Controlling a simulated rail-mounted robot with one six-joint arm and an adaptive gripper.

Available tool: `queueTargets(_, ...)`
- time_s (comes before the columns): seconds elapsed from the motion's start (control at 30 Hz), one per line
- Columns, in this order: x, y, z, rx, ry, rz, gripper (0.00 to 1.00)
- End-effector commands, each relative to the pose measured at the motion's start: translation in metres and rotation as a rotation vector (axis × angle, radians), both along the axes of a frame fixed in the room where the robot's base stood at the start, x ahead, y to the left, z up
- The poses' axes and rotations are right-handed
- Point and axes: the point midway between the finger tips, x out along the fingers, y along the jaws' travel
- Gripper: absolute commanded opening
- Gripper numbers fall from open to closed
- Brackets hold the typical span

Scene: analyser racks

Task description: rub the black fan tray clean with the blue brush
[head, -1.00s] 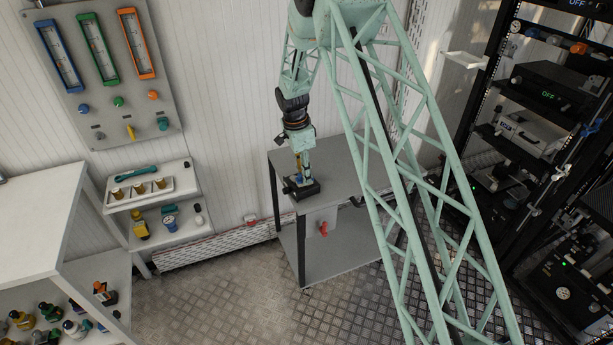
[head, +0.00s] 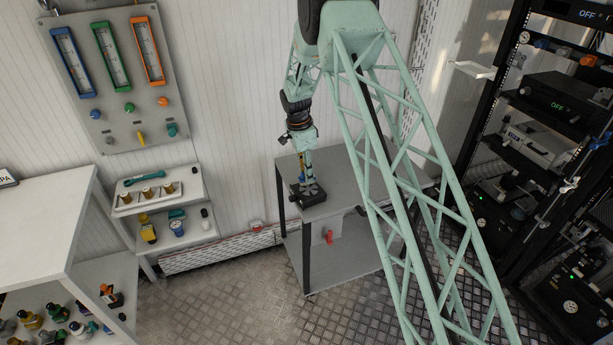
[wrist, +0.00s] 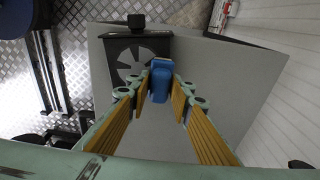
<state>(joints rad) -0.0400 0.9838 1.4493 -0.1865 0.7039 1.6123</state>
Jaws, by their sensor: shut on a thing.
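The black fan tray (head: 311,199) lies on the grey table at its near left corner. In the wrist view the fan tray (wrist: 121,73) shows a round grey fan and a black knob on one edge. My gripper (head: 301,178) is over the tray, pointing down. In the wrist view my gripper (wrist: 160,96) is shut on the blue brush (wrist: 161,75), which sits between the yellow-padded fingers at the tray's right side. The brush's lower end is hidden, so I cannot tell if it touches the tray.
The grey table (head: 340,180) is clear to the right of the tray. A wall shelf (head: 160,195) with small bottles stands at left, and a black equipment rack (head: 480,150) at right.

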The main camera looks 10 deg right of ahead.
Motion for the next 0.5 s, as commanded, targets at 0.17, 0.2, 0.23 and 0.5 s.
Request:
queueTargets(0.17, -0.013, -0.002, -0.002, 0.0, 0.001, 0.001, 0.1)
queueTargets(0.2, -0.015, -0.002, -0.001, 0.0, 0.001, 0.001, 0.1)
queueTargets(0.23, -0.017, -0.002, -0.001, 0.0, 0.001, 0.001, 0.1)
queueTargets(0.5, -0.039, -0.006, -0.002, 0.0, 0.002, 0.001, 0.1)
